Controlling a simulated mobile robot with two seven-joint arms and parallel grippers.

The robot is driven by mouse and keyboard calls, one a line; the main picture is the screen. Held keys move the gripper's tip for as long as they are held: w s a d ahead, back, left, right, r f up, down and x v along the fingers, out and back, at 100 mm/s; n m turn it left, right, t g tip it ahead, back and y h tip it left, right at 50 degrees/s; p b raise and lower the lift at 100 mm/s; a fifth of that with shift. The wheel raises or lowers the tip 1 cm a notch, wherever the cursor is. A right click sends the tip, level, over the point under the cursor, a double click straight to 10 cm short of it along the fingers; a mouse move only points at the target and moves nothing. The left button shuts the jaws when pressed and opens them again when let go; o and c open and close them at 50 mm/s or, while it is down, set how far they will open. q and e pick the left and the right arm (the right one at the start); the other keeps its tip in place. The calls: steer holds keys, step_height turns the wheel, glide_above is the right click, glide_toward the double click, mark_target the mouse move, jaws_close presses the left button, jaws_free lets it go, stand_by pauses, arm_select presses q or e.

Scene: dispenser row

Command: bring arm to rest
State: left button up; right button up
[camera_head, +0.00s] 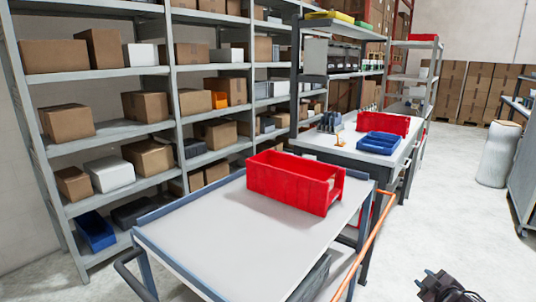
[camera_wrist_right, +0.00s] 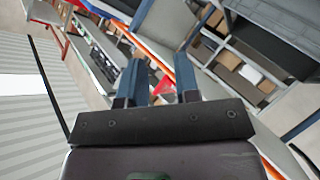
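My right gripper (camera_head: 434,284) is at the bottom right edge of the head view, dark and small, over the bare floor to the right of the trolley. In the right wrist view its two blue-grey fingers (camera_wrist_right: 158,80) stand apart with nothing between them. The right arm is mostly out of the head view. My left gripper is not in view.
A trolley (camera_head: 230,238) carries a red bin (camera_head: 293,182). Behind it a bench holds a blue tray (camera_head: 379,143) and a red bin (camera_head: 384,124). Shelves (camera_head: 110,133) with boxes line the left. An orange rail (camera_head: 358,254) runs beside the trolley. Floor (camera_head: 440,220) on the right is clear.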

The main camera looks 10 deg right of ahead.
steer(key=s+a+f+m+g+y, duration=0.1)
steer(key=s+a+f+y, duration=0.1)
steer(key=s+a+f, duration=0.75)
arm_select(q)
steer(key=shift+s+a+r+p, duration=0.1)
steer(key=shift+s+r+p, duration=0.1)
steer(key=shift+p, duration=0.25)
arm_select(e)
steer(key=s+a+m+g+y, duration=0.1)
steer(key=s+a+m, duration=0.3)
steer(key=s+a, duration=1.2)
steer(key=shift+s+a+f+m, duration=0.3)
steer(key=shift+s+a+f, duration=0.1)
steer(key=shift+s, duration=0.3)
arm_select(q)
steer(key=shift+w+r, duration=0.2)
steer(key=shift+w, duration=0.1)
